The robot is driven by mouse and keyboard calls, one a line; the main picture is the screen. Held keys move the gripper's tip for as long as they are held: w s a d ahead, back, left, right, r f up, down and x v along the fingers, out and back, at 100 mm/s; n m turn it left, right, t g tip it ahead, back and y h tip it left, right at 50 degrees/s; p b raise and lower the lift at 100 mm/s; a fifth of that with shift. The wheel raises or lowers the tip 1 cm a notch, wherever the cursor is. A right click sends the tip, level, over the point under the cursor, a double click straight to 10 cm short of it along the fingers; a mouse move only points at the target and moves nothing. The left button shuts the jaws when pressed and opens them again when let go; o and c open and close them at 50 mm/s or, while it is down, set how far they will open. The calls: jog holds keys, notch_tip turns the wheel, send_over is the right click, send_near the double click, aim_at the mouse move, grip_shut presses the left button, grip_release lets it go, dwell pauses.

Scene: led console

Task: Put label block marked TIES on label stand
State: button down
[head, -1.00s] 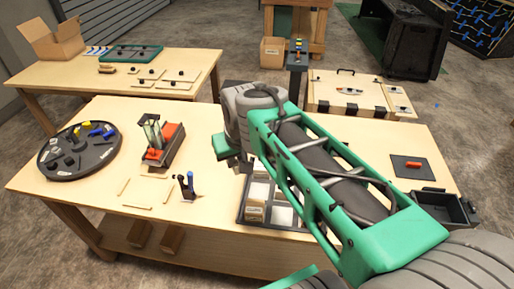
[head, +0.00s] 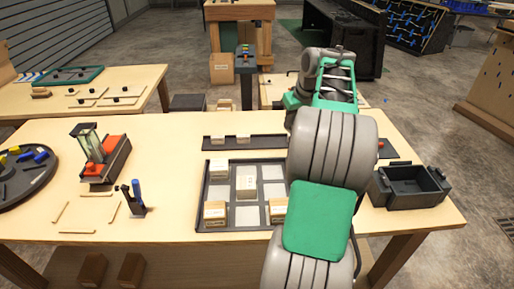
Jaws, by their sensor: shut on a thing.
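The label stand (head: 265,143) is a long dark rail on the table behind the tray. Two small label blocks (head: 215,139) (head: 243,138) stand on its left part. Its right part runs behind my arm. A dark tray (head: 199,190) with pale compartments holds several label blocks, including one at the front left (head: 215,212) and one in the middle (head: 246,186). Block lettering is too small to read, so I cannot pick out TIES. My gripper (head: 290,101) shows only as a green edge beside my arm, near the stand's right part. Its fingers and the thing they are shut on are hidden.
A dark open bin (head: 410,188) stands at the right of the table. At the left are a red-based device (head: 104,160), a small tool holder (head: 132,200) and a round dark turntable (head: 22,180). The table front between holder and tray is clear.

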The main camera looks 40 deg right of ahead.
jog(key=w+f+p, duration=0.1)
jog(key=w+f, duration=0.2)
jog(key=w, duration=0.1)
jog(key=w+f, duration=0.3)
jog(key=w, duration=0.2)
jog(key=w+f+p, duration=0.1)
jog(key=w+f, duration=0.3)
jog(key=w, duration=0.1)
jog(key=shift+p, duration=0.35)
notch_tip(320, 180, down, 3)
jog(key=shift+r+p, duration=0.2)
jog(key=shift+p, duration=0.15)
jog(key=shift+s+f, duration=0.1)
jog(key=shift+f, duration=0.25)
jog(key=c, duration=1.4)
grip_release()
jog(key=shift+r, duration=0.1)
